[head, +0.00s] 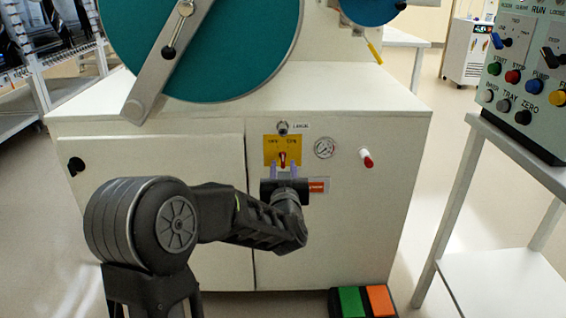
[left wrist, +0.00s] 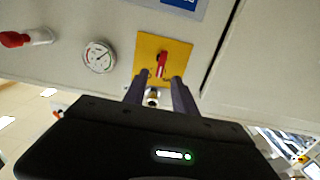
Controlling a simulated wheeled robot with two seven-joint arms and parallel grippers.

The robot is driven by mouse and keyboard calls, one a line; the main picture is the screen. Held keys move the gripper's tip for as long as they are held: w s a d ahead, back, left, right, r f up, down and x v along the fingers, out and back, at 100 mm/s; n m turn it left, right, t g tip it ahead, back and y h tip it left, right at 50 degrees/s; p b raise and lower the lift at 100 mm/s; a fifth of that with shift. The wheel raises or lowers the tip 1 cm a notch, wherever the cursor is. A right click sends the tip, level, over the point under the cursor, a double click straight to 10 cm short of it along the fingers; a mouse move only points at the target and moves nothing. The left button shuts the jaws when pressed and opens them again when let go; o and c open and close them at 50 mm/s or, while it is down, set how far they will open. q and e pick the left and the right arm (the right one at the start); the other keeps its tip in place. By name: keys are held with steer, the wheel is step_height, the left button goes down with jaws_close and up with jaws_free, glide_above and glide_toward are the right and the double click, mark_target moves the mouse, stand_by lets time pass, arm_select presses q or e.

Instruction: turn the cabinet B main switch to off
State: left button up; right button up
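The main switch is a red handle (head: 283,159) on a yellow plate (head: 268,150) on the white cabinet's front. Small lettering tops the plate; the handle stands about upright, and I cannot tell which mark it is at. Nothing is held; I cannot tell whether a finger touches the handle. My right gripper is out of view.
A key lock (head: 283,127) sits above the plate. A pressure gauge (head: 324,149) and a red-tipped knob (head: 367,160) are to the right. A green and orange pedal (head: 362,301) lies on the floor. A control panel (head: 525,85) stands right.

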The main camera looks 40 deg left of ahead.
mark_target(283, 158)
arm_select(q)
steer(key=shift+b+x, duration=0.45)
steer(key=shift+x, duration=1.9)
steer(key=shift+c, duration=0.3)
jaws_close()
